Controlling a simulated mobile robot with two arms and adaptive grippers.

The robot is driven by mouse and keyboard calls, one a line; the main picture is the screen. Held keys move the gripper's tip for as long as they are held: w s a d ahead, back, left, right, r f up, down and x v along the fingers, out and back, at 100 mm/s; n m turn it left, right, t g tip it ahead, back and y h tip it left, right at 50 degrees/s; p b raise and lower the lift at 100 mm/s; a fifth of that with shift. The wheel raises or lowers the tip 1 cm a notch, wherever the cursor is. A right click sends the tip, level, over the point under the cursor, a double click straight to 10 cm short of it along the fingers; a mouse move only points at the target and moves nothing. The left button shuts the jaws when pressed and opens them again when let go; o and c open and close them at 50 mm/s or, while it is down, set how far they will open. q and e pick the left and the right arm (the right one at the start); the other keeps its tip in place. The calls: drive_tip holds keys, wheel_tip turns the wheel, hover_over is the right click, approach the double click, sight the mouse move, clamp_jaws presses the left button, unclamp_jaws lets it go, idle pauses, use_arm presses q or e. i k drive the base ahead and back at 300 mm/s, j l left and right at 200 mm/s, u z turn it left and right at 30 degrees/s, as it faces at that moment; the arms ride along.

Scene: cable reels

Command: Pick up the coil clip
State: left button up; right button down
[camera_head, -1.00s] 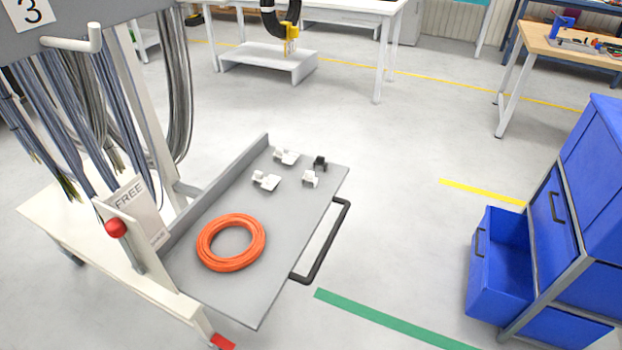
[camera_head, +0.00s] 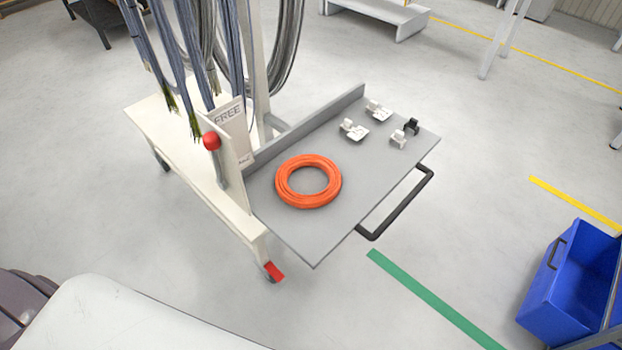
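Three small white clip-like pieces lie on the grey tray (camera_head: 330,225) of a wheeled cart: one toward the back (camera_head: 378,112), one left of it and nearer (camera_head: 354,131), and one at the right (camera_head: 397,139). A small black piece (camera_head: 412,127) is right beside the right-hand white one. I cannot tell which piece is the coil clip. An orange cable coil (camera_head: 308,182) lies flat on the near left part of the tray, apart from the small pieces. Neither of my grippers is in view.
The tray has a black handle (camera_head: 397,205) on its right side. Grey cables hang over the cart's left part (camera_head: 185,150), by a red knob (camera_head: 211,140).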

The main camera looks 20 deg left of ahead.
sight(398, 135)
drive_tip(key=l+u, duration=0.75)
drive_tip(key=u, duration=0.2)
drive_tip(key=l+u, duration=0.45)
drive_tip(key=k+j, duration=0.05)
